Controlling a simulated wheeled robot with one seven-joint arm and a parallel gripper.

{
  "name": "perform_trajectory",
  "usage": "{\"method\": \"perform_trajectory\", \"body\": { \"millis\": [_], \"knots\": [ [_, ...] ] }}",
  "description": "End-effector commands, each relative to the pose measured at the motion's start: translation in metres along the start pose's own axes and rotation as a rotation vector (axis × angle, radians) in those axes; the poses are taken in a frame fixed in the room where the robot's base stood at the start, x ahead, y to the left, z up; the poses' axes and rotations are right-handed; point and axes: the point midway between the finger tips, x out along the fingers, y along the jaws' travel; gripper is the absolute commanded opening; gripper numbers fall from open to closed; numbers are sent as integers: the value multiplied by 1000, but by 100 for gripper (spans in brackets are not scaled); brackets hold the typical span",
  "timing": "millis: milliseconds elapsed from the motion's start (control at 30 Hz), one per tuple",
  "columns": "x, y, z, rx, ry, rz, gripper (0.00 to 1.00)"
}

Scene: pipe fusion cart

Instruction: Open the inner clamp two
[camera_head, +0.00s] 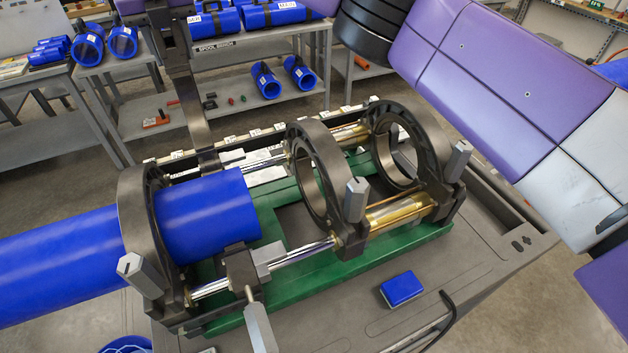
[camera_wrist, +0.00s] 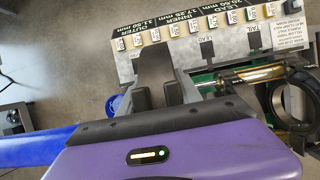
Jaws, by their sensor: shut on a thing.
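In the head view, a dark clamp half (camera_head: 185,85) stands raised near the end of the blue pipe (camera_head: 60,255), swung up from its lower seat (camera_head: 243,268). A loose bolt with a grey handle (camera_head: 260,325) hangs at the front of that seat. In the wrist view, my gripper (camera_wrist: 157,95) is shut on a dark clamp piece (camera_wrist: 154,62), which looks like this raised half. The gripper's purple body hides much of the pipe and seat. My fingers are not clearly visible in the head view.
A closed clamp (camera_head: 133,215) grips the pipe at left. Two empty closed clamps, middle (camera_head: 312,165) and right (camera_head: 385,150), stand on the green frame (camera_head: 310,277). A blue block (camera_head: 401,289) lies on the cart top. A labelled plate (camera_wrist: 205,35) stands behind.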

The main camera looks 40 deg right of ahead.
Motion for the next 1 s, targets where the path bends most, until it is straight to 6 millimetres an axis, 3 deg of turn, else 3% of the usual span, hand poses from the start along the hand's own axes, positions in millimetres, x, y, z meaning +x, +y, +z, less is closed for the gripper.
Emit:
{"method": "perform_trajectory", "body": {
  "millis": [300,1000],
  "knots": [
    [7,0,16,2,0,2,8],
    [22,1,28,1,0,1,8]
  ]
}}
